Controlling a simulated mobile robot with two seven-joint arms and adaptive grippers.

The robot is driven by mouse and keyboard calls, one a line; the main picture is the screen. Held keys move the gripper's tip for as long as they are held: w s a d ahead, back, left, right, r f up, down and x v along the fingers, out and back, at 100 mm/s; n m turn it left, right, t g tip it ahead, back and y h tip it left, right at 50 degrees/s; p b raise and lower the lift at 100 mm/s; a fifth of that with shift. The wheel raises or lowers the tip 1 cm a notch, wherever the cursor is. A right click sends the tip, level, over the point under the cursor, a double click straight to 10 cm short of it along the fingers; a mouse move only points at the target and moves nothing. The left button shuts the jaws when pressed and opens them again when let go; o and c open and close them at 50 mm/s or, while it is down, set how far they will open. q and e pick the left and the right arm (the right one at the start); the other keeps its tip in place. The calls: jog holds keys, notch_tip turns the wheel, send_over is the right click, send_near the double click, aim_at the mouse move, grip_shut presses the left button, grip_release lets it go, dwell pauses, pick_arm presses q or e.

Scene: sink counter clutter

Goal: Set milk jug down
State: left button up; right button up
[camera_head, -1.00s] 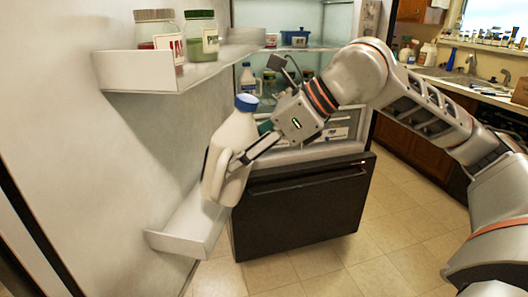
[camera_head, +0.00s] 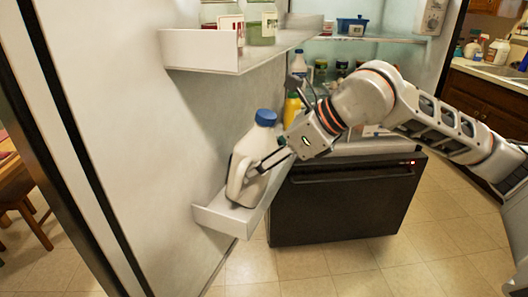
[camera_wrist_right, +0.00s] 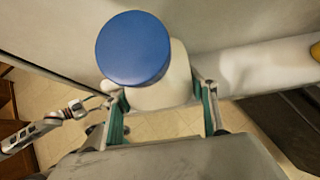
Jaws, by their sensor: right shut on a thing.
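The milk jug (camera_head: 256,150) is white with a blue cap and stands about upright over the lower door shelf (camera_head: 232,220) of the open fridge. Its base is at the shelf, behind the front lip, and I cannot tell if it bears on the shelf floor. My right gripper (camera_head: 259,171) is shut on the jug, reaching in from the right. In the right wrist view the jug's blue cap (camera_wrist_right: 133,48) is close, with the white body between my two fingers (camera_wrist_right: 162,110). My left gripper is not seen in the head view.
An upper door shelf (camera_head: 200,50) holds jars (camera_head: 262,22) above the jug. A dark drawer front (camera_head: 340,205) is right of the door shelf. Tiled floor lies below.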

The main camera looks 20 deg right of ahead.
aim_at(246, 149)
jog(key=shift+w+a+r+g+h+p, duration=0.15)
jog(key=shift+w+a+r+h+p, duration=0.15)
jog(key=shift+r, duration=0.2)
jog(key=shift+w+a+r+g+h+p, duration=0.1)
jog(key=shift+w+a+r+g+p, duration=0.1)
jog(key=shift+w+a+r, duration=0.25)
jog(key=shift+a+r, duration=0.15)
jog(key=shift+w+a+g+h+p, duration=0.3)
jog(key=shift+w+g+h+p, duration=0.1)
jog(key=shift+g+h+p, duration=0.25)
jog(key=shift+f, duration=1.15)
jog(key=o, duration=2.1)
jog(key=shift+s+d+f, duration=0.1)
jog(key=shift+s+f, duration=0.05)
jog(key=shift+f, duration=0.1)
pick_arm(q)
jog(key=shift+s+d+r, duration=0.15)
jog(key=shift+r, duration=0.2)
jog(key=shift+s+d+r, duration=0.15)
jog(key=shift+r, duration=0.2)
